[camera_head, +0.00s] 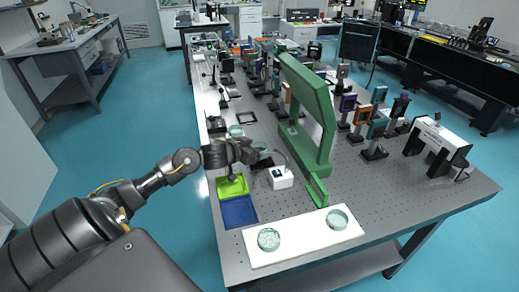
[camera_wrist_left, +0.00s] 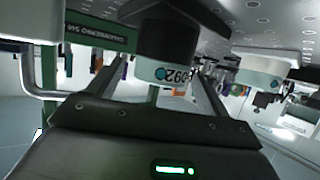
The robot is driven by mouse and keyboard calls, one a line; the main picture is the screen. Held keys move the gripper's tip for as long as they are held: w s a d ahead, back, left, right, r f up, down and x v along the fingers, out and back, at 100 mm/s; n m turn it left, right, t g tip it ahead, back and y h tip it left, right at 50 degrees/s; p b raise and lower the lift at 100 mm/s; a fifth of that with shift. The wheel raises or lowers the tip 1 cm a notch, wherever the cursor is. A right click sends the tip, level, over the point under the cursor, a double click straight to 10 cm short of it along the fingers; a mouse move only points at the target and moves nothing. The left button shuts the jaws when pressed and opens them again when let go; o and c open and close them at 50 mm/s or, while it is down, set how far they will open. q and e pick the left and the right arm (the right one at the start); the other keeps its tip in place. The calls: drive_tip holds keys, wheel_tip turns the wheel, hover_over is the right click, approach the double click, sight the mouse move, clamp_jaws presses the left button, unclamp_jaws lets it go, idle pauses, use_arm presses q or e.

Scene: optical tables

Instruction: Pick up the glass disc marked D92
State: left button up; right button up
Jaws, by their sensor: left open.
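My left gripper (camera_head: 250,152) is open above the table's left part, over the green tray's far end. In the left wrist view, which looks upside down, its two fingers (camera_wrist_left: 157,72) point toward a dark round piece with a pale band (camera_wrist_left: 178,75). The band carries a blue dot and an inverted mark that looks like D92. This piece appears between the finger lines; I cannot tell whether they touch it. A similar pale-banded piece (camera_wrist_left: 262,68) with a blue dot is to its right. My right gripper is not in view.
A green tray (camera_head: 232,186) and a blue tray (camera_head: 239,211) lie at the table's left edge. A white box (camera_head: 280,179) stands beside the gripper. A tall green frame (camera_head: 312,115) rises to the right. A white board (camera_head: 300,240) in front holds two pale green round dishes.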

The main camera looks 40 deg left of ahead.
use_arm(q)
drive_tip(key=c, duration=1.1)
drive_tip(key=shift+c, duration=0.3)
drive_tip(key=shift+r, duration=0.15)
drive_tip(key=shift+r, duration=0.3)
wheel_tip(320, 180, up, 2)
drive_tip(key=shift+r, duration=0.1)
drive_tip(key=s+a+r, duration=0.6)
drive_tip(key=s+r, duration=0.4)
drive_tip(key=s, duration=0.2)
drive_tip(key=shift+s+a+p, duration=0.25)
drive_tip(key=shift+p, duration=0.2)
